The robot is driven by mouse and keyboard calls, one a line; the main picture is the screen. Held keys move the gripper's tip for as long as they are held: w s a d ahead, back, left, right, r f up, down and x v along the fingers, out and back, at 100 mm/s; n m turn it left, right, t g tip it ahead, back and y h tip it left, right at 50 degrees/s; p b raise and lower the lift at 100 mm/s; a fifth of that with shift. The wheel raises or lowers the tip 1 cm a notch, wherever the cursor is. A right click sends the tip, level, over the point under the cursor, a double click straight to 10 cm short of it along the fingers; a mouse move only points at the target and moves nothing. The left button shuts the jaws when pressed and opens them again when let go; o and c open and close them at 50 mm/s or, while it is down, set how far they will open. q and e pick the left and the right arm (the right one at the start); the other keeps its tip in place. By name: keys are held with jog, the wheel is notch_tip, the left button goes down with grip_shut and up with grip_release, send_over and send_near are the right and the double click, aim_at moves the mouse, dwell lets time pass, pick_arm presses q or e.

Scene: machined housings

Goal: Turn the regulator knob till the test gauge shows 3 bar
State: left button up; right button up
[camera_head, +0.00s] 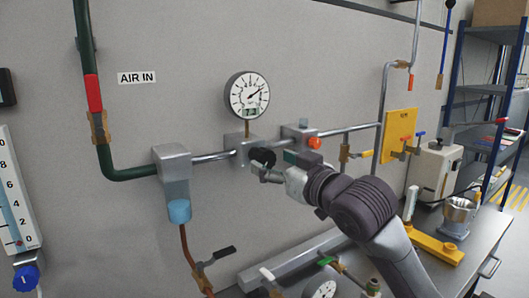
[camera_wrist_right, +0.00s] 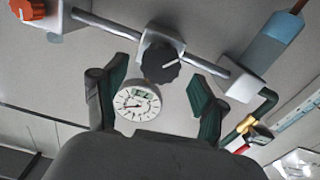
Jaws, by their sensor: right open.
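The black regulator knob (camera_head: 263,157) is on a grey block on the wall pipe. In the right wrist view the knob (camera_wrist_right: 160,67) has a white pointer line. My right gripper (camera_head: 264,172) is open just in front of the knob. In the wrist view its fingers are spread, with the knob beyond them and no visible contact. My left gripper is out of view.
An orange knob (camera_head: 315,143) is on the block to the right. A filter with a blue bowl (camera_head: 179,211) hangs to the left. A second gauge (camera_head: 322,290) lies low on the bench, partly cut off. Brass valves and a yellow plate (camera_head: 399,133) are further right.

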aim_at(268, 158)
jog(key=shift+x, duration=1.2)
jog(key=shift+w+a+p, duration=0.3)
jog(key=shift+w, duration=0.15)
jog(key=shift+c, duration=0.8)
jog(key=c, duration=1)
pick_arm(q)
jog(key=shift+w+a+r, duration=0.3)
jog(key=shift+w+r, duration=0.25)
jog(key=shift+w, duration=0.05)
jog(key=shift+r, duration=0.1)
